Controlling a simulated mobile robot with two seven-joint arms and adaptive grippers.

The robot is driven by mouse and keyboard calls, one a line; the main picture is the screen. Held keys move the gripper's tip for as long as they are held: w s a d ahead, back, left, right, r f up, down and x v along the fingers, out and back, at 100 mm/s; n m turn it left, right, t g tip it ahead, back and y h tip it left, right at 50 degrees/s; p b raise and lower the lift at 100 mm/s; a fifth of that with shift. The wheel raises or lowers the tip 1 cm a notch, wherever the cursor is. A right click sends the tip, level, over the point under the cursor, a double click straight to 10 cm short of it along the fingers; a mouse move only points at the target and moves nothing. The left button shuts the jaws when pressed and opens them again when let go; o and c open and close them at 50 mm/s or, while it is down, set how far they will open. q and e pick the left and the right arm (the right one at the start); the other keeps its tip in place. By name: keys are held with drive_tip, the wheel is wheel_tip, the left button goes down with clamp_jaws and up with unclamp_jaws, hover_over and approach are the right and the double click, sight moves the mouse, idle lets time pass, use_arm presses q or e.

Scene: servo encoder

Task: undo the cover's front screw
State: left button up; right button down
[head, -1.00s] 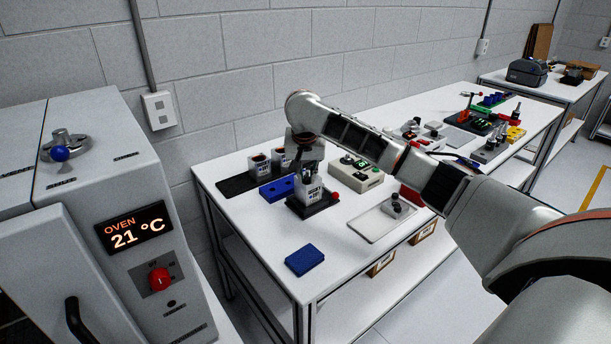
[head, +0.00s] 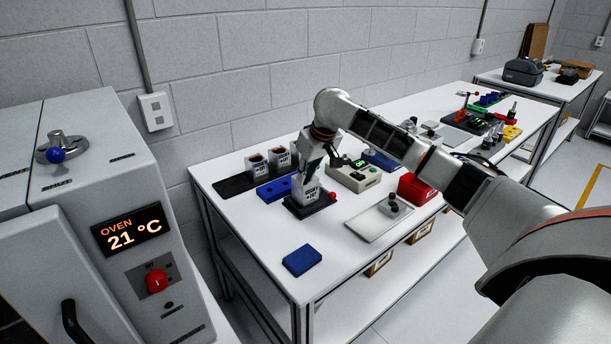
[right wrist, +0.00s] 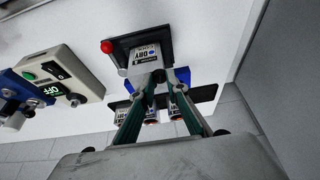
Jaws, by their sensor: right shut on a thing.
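My right gripper (head: 311,172) comes down, tilted, onto a pale grey container with a dark printed label (head: 305,191). The exact contact is partly hidden by the fingers. I cannot make out a cover or its front screw. My left gripper is not in view.
A beige box with a green display (head: 353,178) is to the right. A blue block (head: 301,260) lies in front. The white table's front left is mostly clear.

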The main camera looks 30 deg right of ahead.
drive_tip(key=shift+f, duration=0.1)
idle(0.4)
drive_tip(key=c, duration=2)
unclamp_jaws()
drive_tip(key=shift+o, duration=0.2)
drive_tip(key=v, duration=1.2)
